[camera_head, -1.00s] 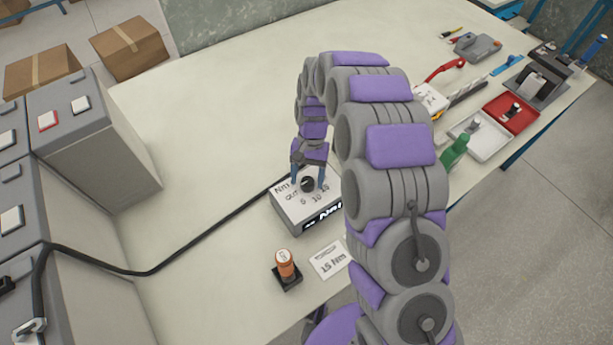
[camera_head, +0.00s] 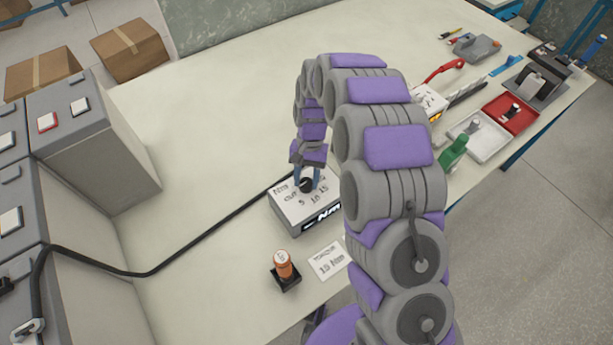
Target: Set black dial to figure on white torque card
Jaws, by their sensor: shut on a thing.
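The black dial (camera_head: 306,185) sits on top of a grey box (camera_head: 286,222) with a white face, near the table's front edge. Printed figures show around the dial, but its exact setting is too small to read. My gripper (camera_head: 307,178) points down from above, with its blue fingers shut on the dial's sides. The white torque card (camera_head: 328,261) lies flat on the table in front of the box and reads 15 Nm. Part of the box's right side is hidden behind my arm.
An orange-topped piece (camera_head: 283,264) stands in a black holder left of the card. Trays and tools crowd the right end. The table's back left is clear.

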